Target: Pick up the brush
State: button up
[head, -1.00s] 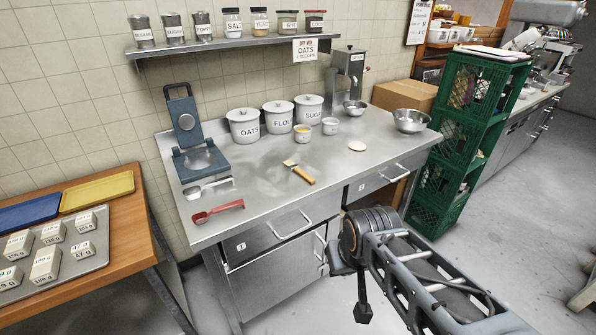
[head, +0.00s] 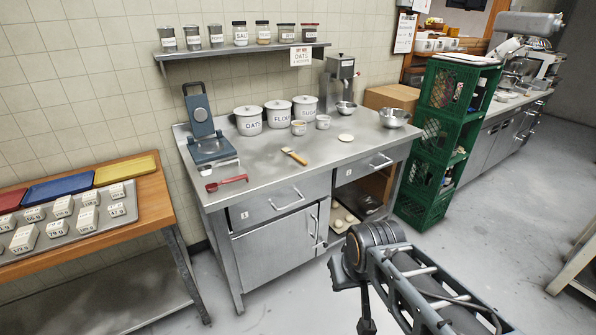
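The brush (head: 295,156) has a yellow-orange wooden handle and pale bristles. In the head view it lies flat on the steel worktop (head: 262,178), near the middle, with its handle towards the front right. Nothing touches it. My arm is in the lower right of the view, in front of the bench and well apart from the brush. I cannot make out my gripper's fingers there.
White canisters (head: 248,121) and small bowls (head: 299,128) stand behind the brush. A waffle iron (head: 208,148) and red scoop (head: 227,183) are left of it, a pale disc (head: 346,138) right. Green crates (head: 433,150) flank the bench; the floor in front is clear.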

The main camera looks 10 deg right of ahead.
aim_at(288, 151)
jog(key=u, duration=0.35)
jog(key=k, duration=0.25)
jog(key=z, duration=1.2)
jog(key=i, duration=1.75)
jog(key=u, duration=1.4)
jog(key=i, duration=0.6)
jog(key=u, duration=0.6)
